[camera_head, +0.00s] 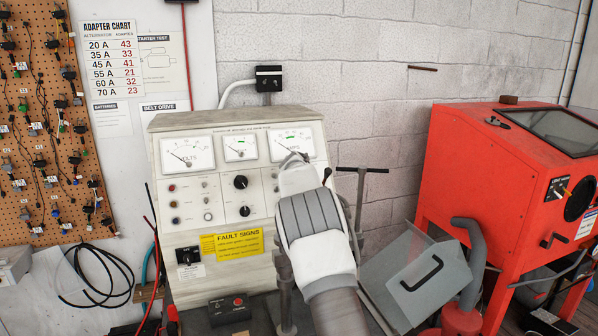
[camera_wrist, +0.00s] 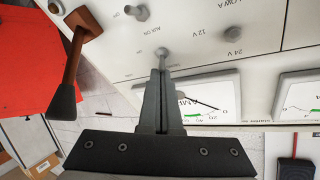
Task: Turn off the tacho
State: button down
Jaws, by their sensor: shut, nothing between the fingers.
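The tester's cream panel (camera_head: 223,189) faces me in the head view, with dials, knobs and small switches. In the wrist view, which shows the panel upside down, a small metal toggle switch (camera_wrist: 162,52) is right at the fingertips of my gripper (camera_wrist: 161,71). The fingers are shut together and empty; I cannot tell whether they touch the switch. The label by this switch is partly hidden, so I cannot read it as tacho. Another toggle (camera_wrist: 141,12) has AUX ON and OFF lettering near it. In the head view, my arm hides the panel's right part and most of my gripper.
A lever with a dark handle (camera_wrist: 64,98) sticks out near my gripper in the wrist view. A meter (camera_wrist: 200,107) lies close beside the fingers. A red cabinet (camera_head: 470,160) and a grey metal box (camera_head: 408,283) stand to the right.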

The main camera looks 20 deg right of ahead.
jog(key=shift+f, duration=0.15)
jog(key=shift+b, duration=0.45)
jog(key=shift+s+f+t+b, duration=0.25)
jog(key=shift+t+b, duration=0.45)
jog(key=shift+b, duration=2.6)
